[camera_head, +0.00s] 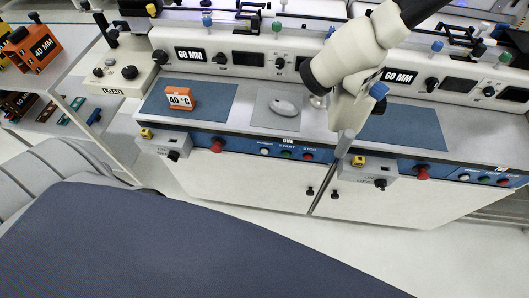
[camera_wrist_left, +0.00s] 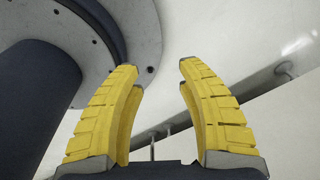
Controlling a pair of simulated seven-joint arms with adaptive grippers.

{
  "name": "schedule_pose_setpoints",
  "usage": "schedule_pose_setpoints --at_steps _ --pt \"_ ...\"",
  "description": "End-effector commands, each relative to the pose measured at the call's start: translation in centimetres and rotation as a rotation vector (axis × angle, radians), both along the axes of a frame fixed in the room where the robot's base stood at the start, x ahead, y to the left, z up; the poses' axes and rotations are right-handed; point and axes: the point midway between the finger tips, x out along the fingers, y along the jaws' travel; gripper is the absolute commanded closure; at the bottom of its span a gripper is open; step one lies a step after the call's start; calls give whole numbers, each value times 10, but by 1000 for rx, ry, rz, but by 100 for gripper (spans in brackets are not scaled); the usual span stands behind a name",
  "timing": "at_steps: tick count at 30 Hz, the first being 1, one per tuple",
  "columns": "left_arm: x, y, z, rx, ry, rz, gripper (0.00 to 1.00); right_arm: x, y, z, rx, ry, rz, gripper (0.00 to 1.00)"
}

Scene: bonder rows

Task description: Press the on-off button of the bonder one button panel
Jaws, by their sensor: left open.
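The bonder one button panel (camera_head: 287,146) is a blue strip marked ONE on the bench's front edge, in the head view. It carries a white button (camera_head: 264,152), a green button (camera_head: 286,154) under START and a red button (camera_head: 309,157) under STOP. The label over the white button is too small to read surely. My left gripper (camera_wrist_left: 160,80) shows only in the left wrist view. Its yellow fingers are apart with nothing between them. It is not in the head view, so its distance from the panel cannot be told. My right gripper is in neither view.
A white microscope-like body (camera_head: 365,50) with a blue knob hangs over the bench right of the panel. A red mushroom button (camera_head: 217,146) and a grey switch box (camera_head: 165,144) are to the panel's left. An orange block (camera_head: 180,98) lies on the bench.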

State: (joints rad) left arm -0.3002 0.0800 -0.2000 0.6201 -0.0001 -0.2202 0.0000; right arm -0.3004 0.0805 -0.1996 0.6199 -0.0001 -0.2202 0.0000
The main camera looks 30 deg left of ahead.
Motion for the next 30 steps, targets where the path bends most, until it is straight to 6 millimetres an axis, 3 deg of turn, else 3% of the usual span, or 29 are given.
schedule_pose_setpoints --at_steps 2,13,30 --pt "0 0 0 0 0 0 59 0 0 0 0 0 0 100" --pt "0 0 0 0 0 0 100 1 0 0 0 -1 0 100" --pt "0 0 0 0 -1 0 100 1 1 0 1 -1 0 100"
